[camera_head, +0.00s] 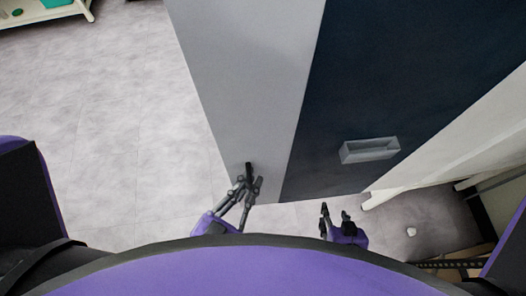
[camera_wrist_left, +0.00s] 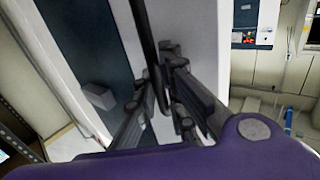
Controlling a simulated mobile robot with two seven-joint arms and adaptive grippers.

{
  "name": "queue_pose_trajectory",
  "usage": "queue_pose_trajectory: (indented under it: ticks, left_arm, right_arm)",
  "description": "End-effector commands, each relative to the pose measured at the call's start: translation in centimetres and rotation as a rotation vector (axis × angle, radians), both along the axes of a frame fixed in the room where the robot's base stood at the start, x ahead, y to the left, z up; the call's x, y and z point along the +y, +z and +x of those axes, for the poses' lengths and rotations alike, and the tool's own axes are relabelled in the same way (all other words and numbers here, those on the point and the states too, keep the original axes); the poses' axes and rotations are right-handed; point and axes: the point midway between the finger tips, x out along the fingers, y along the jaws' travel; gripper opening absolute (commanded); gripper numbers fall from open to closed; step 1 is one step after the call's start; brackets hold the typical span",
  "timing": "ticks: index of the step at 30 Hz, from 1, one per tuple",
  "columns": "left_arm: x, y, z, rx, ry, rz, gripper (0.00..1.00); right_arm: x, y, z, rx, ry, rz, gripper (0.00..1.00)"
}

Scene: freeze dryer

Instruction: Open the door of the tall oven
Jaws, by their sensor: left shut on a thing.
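The tall oven (camera_head: 255,70) stands in front of me, with a light grey face on the left and a dark face (camera_head: 400,70) on the right. A black bar handle (camera_wrist_left: 146,40) runs along the light grey face in the left wrist view; its end (camera_head: 249,168) shows small in the head view. My left gripper (camera_head: 248,182) is shut on the handle; its fingers (camera_wrist_left: 163,75) lie around the bar. I see no clear gap at the door's edge. My right gripper (camera_head: 335,212) is empty below the dark face, its fingers apart.
A light grey box-shaped part (camera_head: 369,150) sticks out from the dark face. A pale bench (camera_head: 450,145) stands close on the right. A white shelf (camera_head: 40,12) is at the far left. The floor (camera_head: 110,110) left of the oven is clear.

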Motion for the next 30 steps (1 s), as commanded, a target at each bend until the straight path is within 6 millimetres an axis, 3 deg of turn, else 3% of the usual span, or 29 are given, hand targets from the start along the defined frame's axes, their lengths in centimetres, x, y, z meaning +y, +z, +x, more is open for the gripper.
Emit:
queue_pose_trajectory:
  ticks: [1,18,19,22,30]
  left_arm:
    - [-0.17,1.24,0.27,-0.033,-0.002,-0.003,0.00]
    - [-0.22,1.24,0.18,-0.032,-0.005,-0.005,0.00]
    - [-0.22,1.24,0.18,-0.032,-0.005,-0.005,0.13]
    - [-0.21,1.23,0.19,-0.031,-0.004,-0.007,0.26]
    - [-0.08,1.20,0.21,-0.029,-0.002,-0.009,0.28]
  right_arm:
    - [0.01,0.18,0.16,-0.004,0.000,0.000,0.40]
    - [0.06,0.41,0.68,-0.013,0.001,0.001,0.40]
    - [0.07,0.42,0.70,-0.014,0.001,0.001,0.40]
    - [0.10,0.42,0.71,-0.014,0.001,0.001,0.40]
    - [0.10,0.39,0.67,-0.013,0.001,0.001,0.40]
